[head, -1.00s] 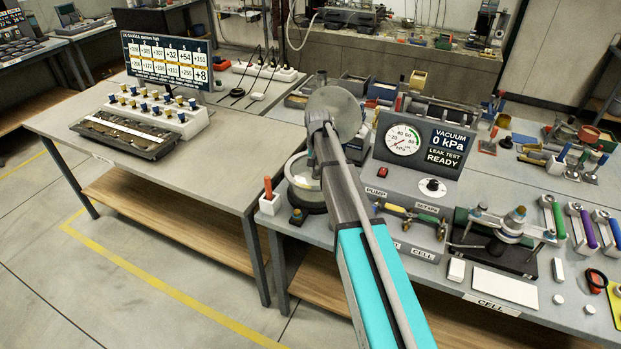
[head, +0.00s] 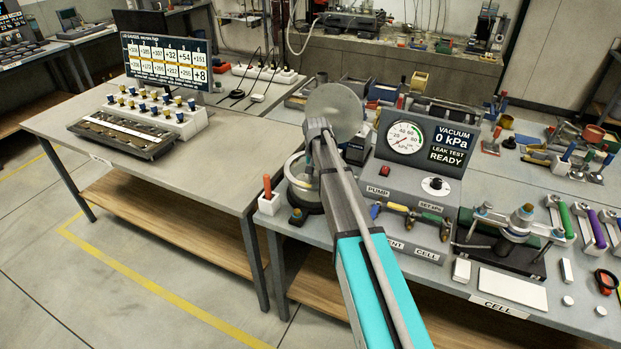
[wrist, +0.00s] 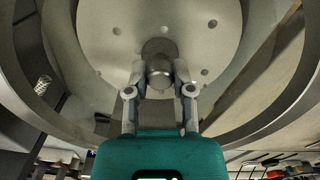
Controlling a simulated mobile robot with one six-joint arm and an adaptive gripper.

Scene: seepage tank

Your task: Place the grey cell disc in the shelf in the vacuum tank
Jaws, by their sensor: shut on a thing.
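My gripper (wrist: 161,80) is shut on the grey centre knob (wrist: 159,56) of a large clear round lid (head: 342,104). In the head view the lid stands tilted, up at the end of my arm and above and right of the vacuum tank. The vacuum tank (head: 307,203) is a grey round vessel at the table's left end; my arm hides part of it. In the wrist view a pale round plate with small holes (wrist: 205,22) shows behind the knob, inside large grey rings. I cannot make out the grey cell disc for certain.
The vacuum panel (head: 408,192) right of my arm reads 0 kPa and "leak test ready". A clamp fixture (head: 515,238) stands by a white plate (head: 512,288) marked "cell". A red-handled tool stands in a white holder (head: 269,205) left of the tank. The left table (head: 215,160) has free room.

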